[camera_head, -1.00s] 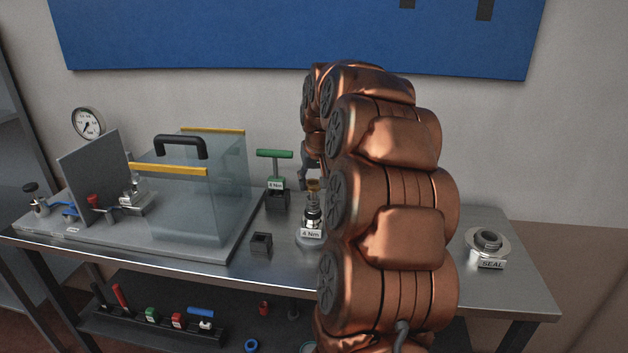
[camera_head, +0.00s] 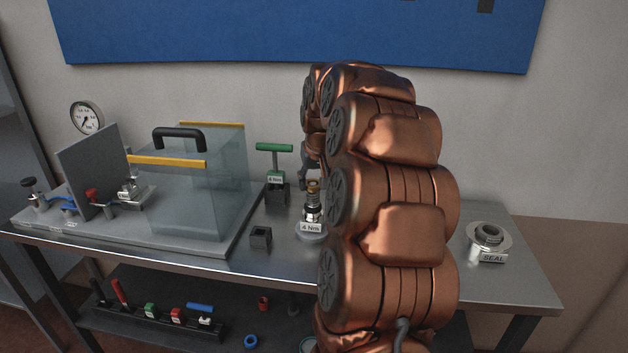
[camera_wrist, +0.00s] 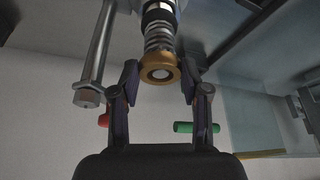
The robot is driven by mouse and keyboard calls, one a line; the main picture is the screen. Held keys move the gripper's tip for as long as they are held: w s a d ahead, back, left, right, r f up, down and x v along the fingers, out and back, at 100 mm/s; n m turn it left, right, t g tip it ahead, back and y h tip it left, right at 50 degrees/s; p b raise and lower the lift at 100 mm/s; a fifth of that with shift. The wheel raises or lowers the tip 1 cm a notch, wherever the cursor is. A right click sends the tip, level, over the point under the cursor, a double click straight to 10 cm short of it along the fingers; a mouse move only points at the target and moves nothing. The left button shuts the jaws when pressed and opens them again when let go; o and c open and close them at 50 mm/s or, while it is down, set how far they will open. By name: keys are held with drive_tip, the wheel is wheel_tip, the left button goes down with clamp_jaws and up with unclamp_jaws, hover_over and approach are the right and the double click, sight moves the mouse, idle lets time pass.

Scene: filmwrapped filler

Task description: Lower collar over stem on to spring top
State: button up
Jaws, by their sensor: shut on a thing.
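The brass collar (camera_wrist: 157,72) is between the two fingers of my gripper (camera_wrist: 159,80) in the wrist view. The pale end of the stem (camera_wrist: 160,73) shows inside its ring, so the collar is around the stem. The coiled spring (camera_wrist: 158,45) lies directly beyond the collar; I cannot tell for sure whether they touch. In the head view the collar (camera_head: 313,186) is at the top of the upright valve assembly (camera_head: 312,212), which has a "4 Nm" label. My gripper (camera_head: 308,176) is above it, partly hidden by my arm.
A green T-handled tool (camera_head: 274,160) stands just behind left. A small dark open box (camera_head: 261,238) is in front left. A clear guard box (camera_head: 185,195) stands further left. A SEAL fitting (camera_head: 488,240) is at right. A metal rod (camera_wrist: 95,60) runs beside the collar in the wrist view.

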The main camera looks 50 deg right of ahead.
drive_tip(key=shift+f, duration=0.3)
drive_tip(key=o, duration=1.3)
drive_tip(key=shift+r, duration=0.1)
drive_tip(key=v, duration=1.2)
drive_tip(key=shift+d, duration=0.1)
